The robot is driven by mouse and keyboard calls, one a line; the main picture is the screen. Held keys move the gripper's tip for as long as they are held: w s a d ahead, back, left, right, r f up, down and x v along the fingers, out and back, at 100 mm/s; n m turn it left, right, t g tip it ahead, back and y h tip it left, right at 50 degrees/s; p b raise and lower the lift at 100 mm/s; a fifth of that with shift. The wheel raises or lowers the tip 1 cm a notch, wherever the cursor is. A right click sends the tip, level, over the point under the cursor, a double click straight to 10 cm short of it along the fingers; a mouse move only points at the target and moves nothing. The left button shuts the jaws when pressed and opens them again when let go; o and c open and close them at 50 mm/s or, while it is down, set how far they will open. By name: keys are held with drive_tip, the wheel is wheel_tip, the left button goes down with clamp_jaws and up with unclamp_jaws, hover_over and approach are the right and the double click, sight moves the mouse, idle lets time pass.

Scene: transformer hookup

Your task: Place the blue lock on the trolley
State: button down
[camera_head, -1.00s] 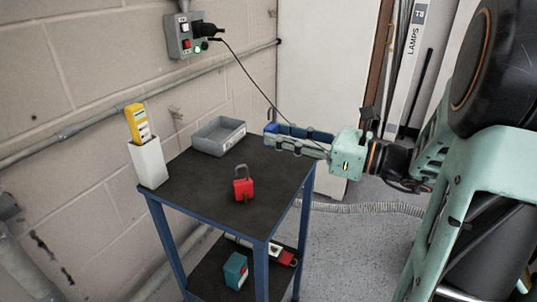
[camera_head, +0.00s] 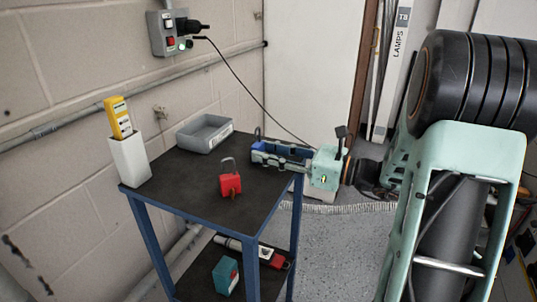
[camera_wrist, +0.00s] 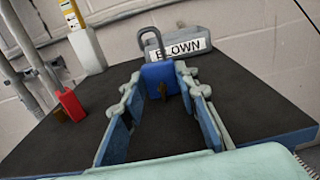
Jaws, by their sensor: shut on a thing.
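The blue lock (camera_wrist: 159,76), with its grey shackle upright, is held between the fingertips of my gripper (camera_wrist: 161,84) in the wrist view. My gripper (camera_head: 283,157) also shows in the head view, reaching in from the right over the far right part of the trolley (camera_head: 190,178). The blue lock (camera_head: 257,146) is at its tip there, partly hidden by the fingers. The lock is low over the dark trolley top (camera_wrist: 250,105). I cannot tell whether its base touches the top.
A red lock (camera_head: 230,184) stands near the middle of the trolley top. A grey bin (camera_head: 204,147) labelled BLOWN (camera_wrist: 183,46) is at the back. A white holder (camera_head: 130,162) with a yellow device (camera_head: 118,117) stands at the left. A black cable (camera_head: 253,96) hangs behind my gripper.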

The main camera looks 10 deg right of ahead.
drive_tip(key=shift+f, duration=0.15)
drive_tip(key=c, duration=1.5)
unclamp_jaws()
drive_tip(key=shift+s+d+r, duration=0.1)
drive_tip(key=shift+d+r, duration=0.1)
drive_tip(key=p+v, duration=0.3)
drive_tip(key=v, duration=0.8)
drive_tip(key=shift+s+d, duration=0.2)
drive_tip(key=shift+d, duration=0.05)
